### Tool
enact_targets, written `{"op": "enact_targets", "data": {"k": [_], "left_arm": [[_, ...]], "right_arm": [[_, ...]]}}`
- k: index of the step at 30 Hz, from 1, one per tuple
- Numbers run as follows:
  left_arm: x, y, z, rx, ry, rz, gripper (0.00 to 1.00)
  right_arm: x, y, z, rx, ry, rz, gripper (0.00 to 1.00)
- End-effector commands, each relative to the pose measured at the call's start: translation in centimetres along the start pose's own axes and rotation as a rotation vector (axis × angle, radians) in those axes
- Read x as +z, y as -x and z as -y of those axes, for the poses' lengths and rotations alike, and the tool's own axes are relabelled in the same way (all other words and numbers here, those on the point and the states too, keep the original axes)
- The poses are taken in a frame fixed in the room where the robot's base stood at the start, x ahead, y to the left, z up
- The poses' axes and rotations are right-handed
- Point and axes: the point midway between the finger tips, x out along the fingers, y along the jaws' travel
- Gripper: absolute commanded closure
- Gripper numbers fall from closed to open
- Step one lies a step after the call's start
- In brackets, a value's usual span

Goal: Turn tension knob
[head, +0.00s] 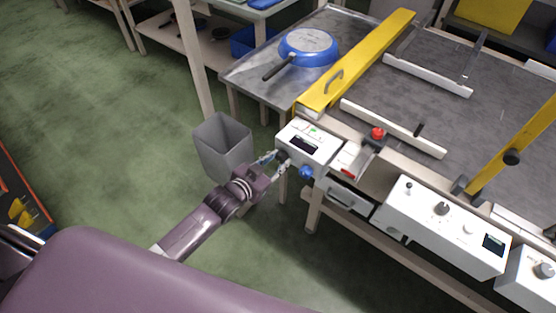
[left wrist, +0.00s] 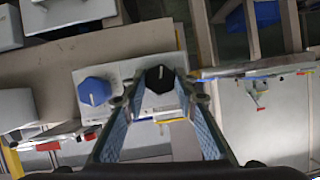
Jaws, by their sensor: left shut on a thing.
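My left gripper (head: 273,158) reaches the left end of a small white control box (head: 310,145) in the head view. Its fingers are shut on a black knob with a pale pointer mark; the black knob (left wrist: 160,78) sits between the fingertips in the left wrist view. A blue knob (head: 305,173) is on the same box, just right of the gripper; the blue knob also shows in the left wrist view (left wrist: 95,92), beside the left finger and apart from it. No readable label tells which is the tension knob. My right gripper is not in view.
A grey bin (head: 222,148) stands on the floor close behind the gripper. A blue pan (head: 308,47) lies on the metal table beyond. A red button (head: 377,133) and a larger white control box (head: 445,225) are to the right. Green floor is free at left.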

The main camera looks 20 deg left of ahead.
Motion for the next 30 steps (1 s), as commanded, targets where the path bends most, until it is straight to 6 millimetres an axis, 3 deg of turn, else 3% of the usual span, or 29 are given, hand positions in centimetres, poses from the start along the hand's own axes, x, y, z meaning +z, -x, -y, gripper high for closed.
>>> {"op": "enact_targets", "data": {"k": [11,30], "left_arm": [[0.1,0.0,-0.2,-0.078,-0.179,-0.003,0.97],[0.1,-0.1,-0.3,-0.193,-0.460,-0.012,0.97]], "right_arm": [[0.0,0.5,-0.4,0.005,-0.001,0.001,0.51],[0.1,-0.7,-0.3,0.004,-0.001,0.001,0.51]]}}
